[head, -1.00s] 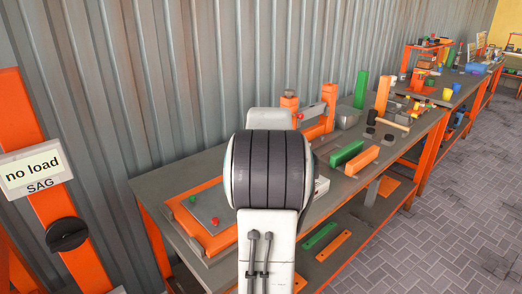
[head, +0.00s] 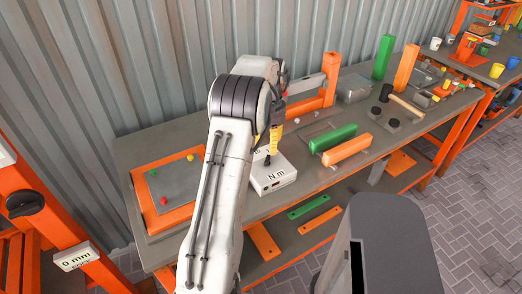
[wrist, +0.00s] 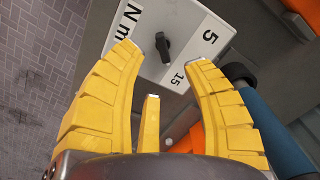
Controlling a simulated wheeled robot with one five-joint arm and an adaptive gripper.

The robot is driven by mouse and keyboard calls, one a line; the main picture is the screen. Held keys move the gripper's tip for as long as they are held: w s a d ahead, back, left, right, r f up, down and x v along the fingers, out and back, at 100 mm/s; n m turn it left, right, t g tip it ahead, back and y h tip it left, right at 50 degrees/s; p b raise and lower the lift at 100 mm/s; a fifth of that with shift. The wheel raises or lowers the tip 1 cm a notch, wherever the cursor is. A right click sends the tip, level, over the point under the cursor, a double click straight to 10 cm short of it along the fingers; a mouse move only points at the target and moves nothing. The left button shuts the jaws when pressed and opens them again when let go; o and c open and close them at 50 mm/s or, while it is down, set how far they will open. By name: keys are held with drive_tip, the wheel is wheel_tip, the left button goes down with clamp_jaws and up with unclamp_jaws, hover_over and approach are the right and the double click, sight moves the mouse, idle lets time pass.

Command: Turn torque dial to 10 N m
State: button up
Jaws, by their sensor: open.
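The torque box (head: 270,181) is a small white box marked "N m" on the near bench. In the wrist view its top panel (wrist: 181,28) carries a black dial knob (wrist: 164,46) with labels "5" and "15"; I cannot read a "10" there. The knob's exact pointing is hard to tell. My gripper (head: 272,148) is above the box, its yellow fingers pointing down. In the wrist view my gripper (wrist: 166,54) is open, its two long fingertips either side of the knob with gaps visible. A shorter third finger shows between them.
An orange-edged panel (head: 138,180) with coloured buttons lies left of the box. Green (head: 333,138) and orange (head: 347,150) bars lie to the right, with a mallet (head: 405,104) beyond. A corrugated wall (head: 150,70) stands behind the bench.

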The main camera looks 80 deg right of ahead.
sight(269, 158)
drive_tip(key=shift+f, duration=3.55)
clamp_jaws()
